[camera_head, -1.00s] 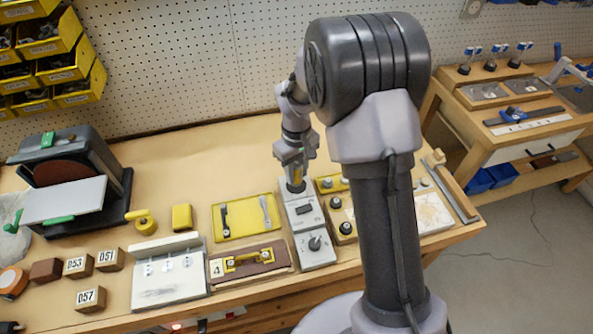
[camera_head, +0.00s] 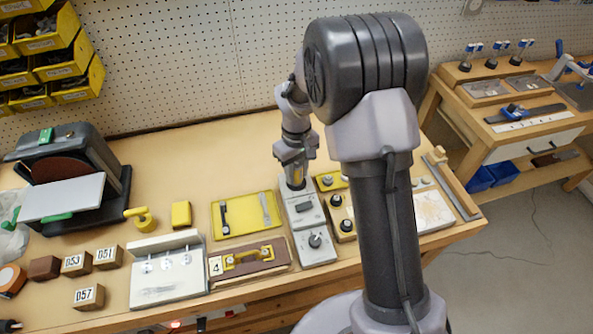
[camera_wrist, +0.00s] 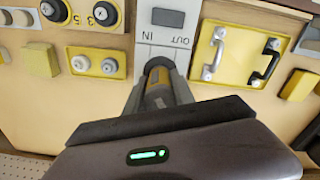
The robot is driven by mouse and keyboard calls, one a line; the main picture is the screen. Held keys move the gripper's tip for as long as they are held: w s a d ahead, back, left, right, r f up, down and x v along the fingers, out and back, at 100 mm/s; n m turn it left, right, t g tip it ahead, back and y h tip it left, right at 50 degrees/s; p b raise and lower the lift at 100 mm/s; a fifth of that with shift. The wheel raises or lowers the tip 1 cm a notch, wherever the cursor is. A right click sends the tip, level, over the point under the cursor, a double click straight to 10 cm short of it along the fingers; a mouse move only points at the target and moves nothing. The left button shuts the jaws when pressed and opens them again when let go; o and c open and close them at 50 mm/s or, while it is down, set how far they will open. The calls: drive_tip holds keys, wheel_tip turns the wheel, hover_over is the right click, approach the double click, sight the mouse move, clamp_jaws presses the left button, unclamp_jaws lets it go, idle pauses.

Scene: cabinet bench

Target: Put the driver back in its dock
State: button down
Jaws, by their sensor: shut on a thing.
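The driver has a yellow handle (camera_head: 297,172) and stands upright at the back end of the grey dock block (camera_head: 303,217). My gripper (camera_head: 297,165) is shut on it from above. In the wrist view the yellow of the driver (camera_wrist: 158,78) shows between my fingers, right in front of a dark round socket on the dock (camera_wrist: 165,40), below the "IN" and "OUT" marks. The driver's lower end is hidden by my fingers and the socket rim, so how deep it sits cannot be told.
A yellow tray (camera_head: 245,215) with two handles lies left of the dock. A wooden block with black knobs (camera_head: 340,218) stands close on its right. A brown board (camera_head: 248,262) lies in front left. The bench behind the dock is clear.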

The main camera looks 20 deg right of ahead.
sight(296, 163)
drive_tip(key=shift+f+b, duration=0.5)
drive_tip(key=shift+f, duration=0.3)
idle(0.8)
drive_tip(key=c, duration=0.7)
unclamp_jaws()
wheel_tip(296, 163, up, 7)
drive_tip(key=p, duration=0.6)
